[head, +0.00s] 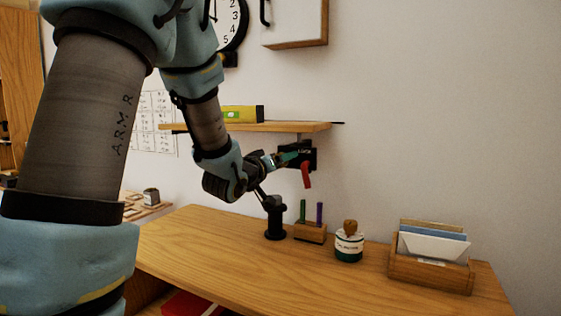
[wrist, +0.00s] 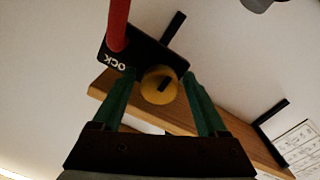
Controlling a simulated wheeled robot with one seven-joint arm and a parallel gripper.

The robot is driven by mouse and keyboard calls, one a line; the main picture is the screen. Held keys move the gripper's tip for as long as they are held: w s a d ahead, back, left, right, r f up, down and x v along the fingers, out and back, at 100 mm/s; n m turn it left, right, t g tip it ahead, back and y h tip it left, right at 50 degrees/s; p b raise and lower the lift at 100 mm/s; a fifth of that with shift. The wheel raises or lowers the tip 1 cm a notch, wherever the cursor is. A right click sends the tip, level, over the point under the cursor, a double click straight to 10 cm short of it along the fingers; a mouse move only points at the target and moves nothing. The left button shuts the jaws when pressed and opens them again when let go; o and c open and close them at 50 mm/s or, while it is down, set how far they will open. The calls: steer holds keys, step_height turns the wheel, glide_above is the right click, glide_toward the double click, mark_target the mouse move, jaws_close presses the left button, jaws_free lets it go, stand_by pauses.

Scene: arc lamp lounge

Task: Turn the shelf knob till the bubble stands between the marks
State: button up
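A yellow-green spirit level (head: 242,114) lies on the wooden wall shelf (head: 290,127); its bubble and marks are too small to make out in the head view. Under the shelf's right end is a black lock block (head: 309,150) with a red lever (head: 307,178) hanging down. The wrist view shows the round yellow knob (wrist: 158,92) with a dark slot, beside the lock block (wrist: 143,50) and red lever (wrist: 118,25). My gripper (wrist: 160,76) has its green fingers apart, one on each side of the knob, with gaps showing. In the head view my gripper (head: 292,157) hides the knob.
The desk (head: 200,245) below holds a black stand (head: 275,220), a pen block (head: 311,232), a jar (head: 348,246) and a letter holder (head: 430,275). A clock (head: 231,20) and wall cabinet (head: 295,25) are above. The wall to the right is clear.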

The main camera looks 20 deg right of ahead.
jaws_close()
stand_by(0.4)
steer(key=shift+f+m+b, duration=0.1)
steer(key=shift+m+b, duration=0.2)
steer(key=shift+b, duration=0.05)
steer(key=m+b, duration=0.3)
steer(key=shift+f+b, duration=0.15)
steer(key=shift+b, duration=0.25)
steer(key=m+b, duration=0.4)
steer(key=m, duration=0.1)
steer(key=shift+b, duration=0.35)
steer(key=m+b, duration=0.4)
steer(key=shift+y+b, duration=0.3)
steer(key=shift+m+b, duration=1.35)
steer(key=shift+m, duration=0.05)
steer(key=shift+r, duration=0.2)
